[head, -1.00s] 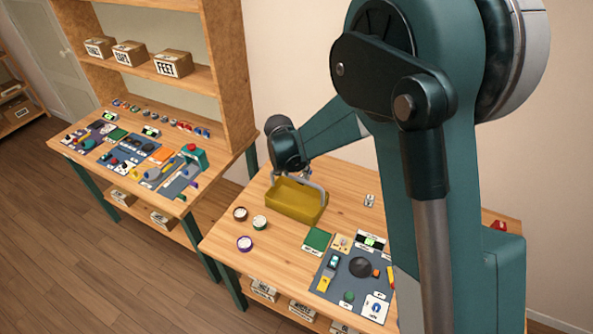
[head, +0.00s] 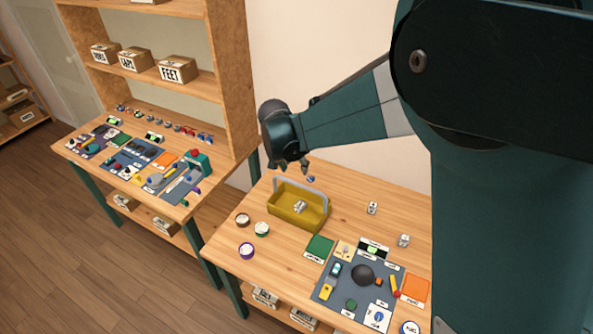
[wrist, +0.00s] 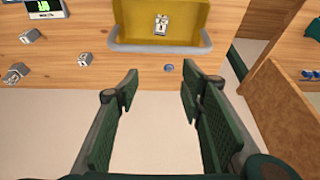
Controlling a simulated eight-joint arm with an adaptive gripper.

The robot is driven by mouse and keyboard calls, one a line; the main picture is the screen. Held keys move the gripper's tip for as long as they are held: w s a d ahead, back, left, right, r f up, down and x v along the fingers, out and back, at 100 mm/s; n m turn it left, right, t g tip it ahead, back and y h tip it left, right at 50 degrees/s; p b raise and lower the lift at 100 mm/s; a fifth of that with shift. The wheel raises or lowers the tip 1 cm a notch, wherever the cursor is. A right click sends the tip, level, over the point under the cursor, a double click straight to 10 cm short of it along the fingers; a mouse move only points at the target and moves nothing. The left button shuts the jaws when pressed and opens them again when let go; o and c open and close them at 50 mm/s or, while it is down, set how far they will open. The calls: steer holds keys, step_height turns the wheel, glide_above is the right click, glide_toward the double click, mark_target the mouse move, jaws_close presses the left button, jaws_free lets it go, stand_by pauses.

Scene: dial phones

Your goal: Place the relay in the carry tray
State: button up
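The carry tray (head: 288,217) is a yellow box with a grey handle, standing on the near workbench; its edge also shows at the top of the wrist view (wrist: 190,25). A small light-grey block, apparently the relay (head: 299,207), lies inside the tray and also shows there in the wrist view (wrist: 161,25). My gripper (head: 293,167) is above the bench's back edge, behind the tray and apart from it. In the wrist view my gripper's fingers (wrist: 159,82) are spread, with nothing between them.
Similar small blocks stand on the bench to the right (head: 372,207) (head: 403,240). A small blue disc (head: 311,179) lies behind the tray. A grey mat (head: 325,290) with parts lies in front. A shelf unit (head: 230,80) rises behind left.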

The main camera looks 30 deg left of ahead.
steer(key=shift+v, duration=1.35)
